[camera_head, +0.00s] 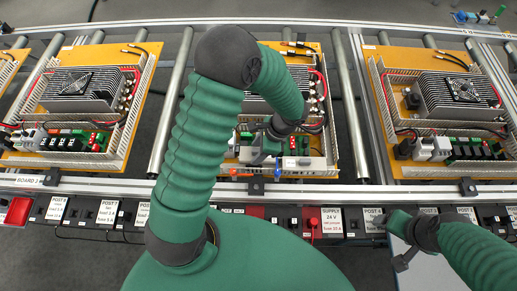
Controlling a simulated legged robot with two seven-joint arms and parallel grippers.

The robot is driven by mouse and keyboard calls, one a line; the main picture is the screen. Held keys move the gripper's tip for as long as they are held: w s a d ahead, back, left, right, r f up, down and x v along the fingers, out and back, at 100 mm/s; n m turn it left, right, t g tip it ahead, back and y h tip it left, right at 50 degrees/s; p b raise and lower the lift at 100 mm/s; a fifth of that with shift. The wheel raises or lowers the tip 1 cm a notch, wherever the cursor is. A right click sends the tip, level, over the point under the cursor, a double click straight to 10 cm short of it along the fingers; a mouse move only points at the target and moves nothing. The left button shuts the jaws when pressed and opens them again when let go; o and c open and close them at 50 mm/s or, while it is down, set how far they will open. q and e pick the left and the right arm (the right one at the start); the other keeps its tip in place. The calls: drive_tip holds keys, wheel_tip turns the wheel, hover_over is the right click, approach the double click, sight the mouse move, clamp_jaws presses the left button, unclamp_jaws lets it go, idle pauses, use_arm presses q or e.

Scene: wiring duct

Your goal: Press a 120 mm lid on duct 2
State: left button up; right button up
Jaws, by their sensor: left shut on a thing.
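The middle orange board (328,150) carries slotted grey wiring ducts around its parts. Which of them is duct 2 I cannot read. My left arm arches over this board. My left gripper (262,152) is down at the board's front part and shut on a small pale piece that looks like the lid; the fingers and wrist hide most of it. Whether it touches the front duct (302,168) I cannot tell. My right gripper (402,258) is low at the right, in front of the rail and away from the boards; its fingers are too small and dark to judge.
A second board (75,95) stands left and a third (440,95) right, each with a finned heat sink and wiring. A metal front rail (345,190) runs across, with labelled posts and a red block (331,221) below it. Rollers lie between the boards.

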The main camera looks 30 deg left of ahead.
sight(253, 156)
use_arm(q)
drive_tip(key=b+x, duration=0.1)
drive_tip(key=x, duration=0.1)
drive_tip(key=w+b+x, duration=0.1)
drive_tip(key=x, duration=0.2)
drive_tip(key=shift+a+f+b, duration=0.1)
drive_tip(key=shift+b, duration=0.25)
drive_tip(key=shift+f, duration=0.35)
drive_tip(key=shift+d+f+b, duration=0.15)
drive_tip(key=shift+d+b, duration=0.1)
drive_tip(key=shift+b, duration=0.1)
drive_tip(key=shift+d, duration=0.45)
drive_tip(key=shift+a, duration=0.45)
drive_tip(key=shift+d, duration=0.35)
use_arm(e)
drive_tip(key=shift+a+f, duration=0.25)
drive_tip(key=shift+f, duration=0.65)
drive_tip(key=shift+a+f, duration=0.2)
drive_tip(key=shift+f, duration=0.65)
use_arm(q)
drive_tip(key=shift+a+p, duration=0.35)
drive_tip(key=shift+a, duration=0.1)
use_arm(e)
drive_tip(key=shift+a+r, duration=0.2)
drive_tip(key=shift+a, duration=0.1)
